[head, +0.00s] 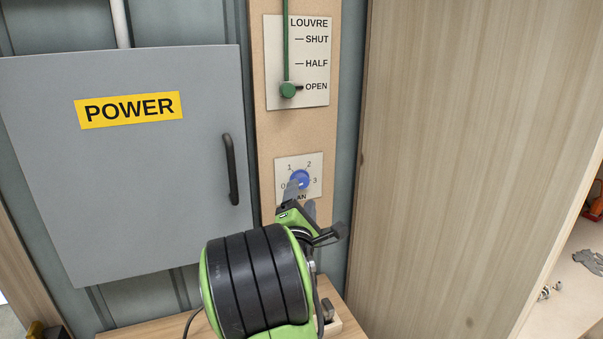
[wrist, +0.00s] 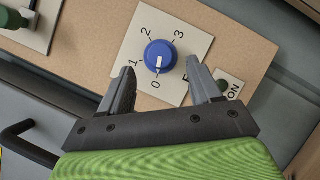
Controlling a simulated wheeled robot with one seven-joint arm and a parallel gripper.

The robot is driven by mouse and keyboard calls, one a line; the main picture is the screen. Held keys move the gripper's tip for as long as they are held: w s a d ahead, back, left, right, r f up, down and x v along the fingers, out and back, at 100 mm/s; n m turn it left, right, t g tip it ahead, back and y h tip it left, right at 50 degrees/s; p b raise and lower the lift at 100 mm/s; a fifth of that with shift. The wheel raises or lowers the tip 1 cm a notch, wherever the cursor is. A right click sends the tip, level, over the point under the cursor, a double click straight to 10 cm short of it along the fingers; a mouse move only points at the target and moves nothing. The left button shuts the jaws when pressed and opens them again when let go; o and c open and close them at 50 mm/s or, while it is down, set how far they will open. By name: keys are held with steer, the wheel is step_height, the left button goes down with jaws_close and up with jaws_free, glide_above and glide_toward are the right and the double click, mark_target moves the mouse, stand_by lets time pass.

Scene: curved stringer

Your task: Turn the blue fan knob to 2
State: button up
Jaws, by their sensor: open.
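The blue fan knob (head: 300,178) sits on a white dial plate (head: 315,162) marked 0 to 3, low on the tan panel. In the wrist view the knob (wrist: 161,56) is seen face-on, and its white mark points towards 0. My gripper (wrist: 161,66) is open, with one finger on each side just below the knob in that view. The fingers look apart from the knob, and nothing is between them. In the head view my gripper (head: 300,197) and arm cover the lower part of the dial plate.
A louvre plate (head: 312,75) with a green lever knob (head: 288,90) at OPEN is above. A grey POWER cabinet (head: 150,220) with a black handle (head: 231,170) stands left. A wooden wall (head: 460,150) bounds the right. A small ON plate (wrist: 228,80) lies beside the right finger.

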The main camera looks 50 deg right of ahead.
mark_target(303, 184)
steer(key=p+x, duration=0.1)
steer(key=x, duration=0.3)
steer(key=c, duration=1)
steer(key=shift+p, duration=0.35)
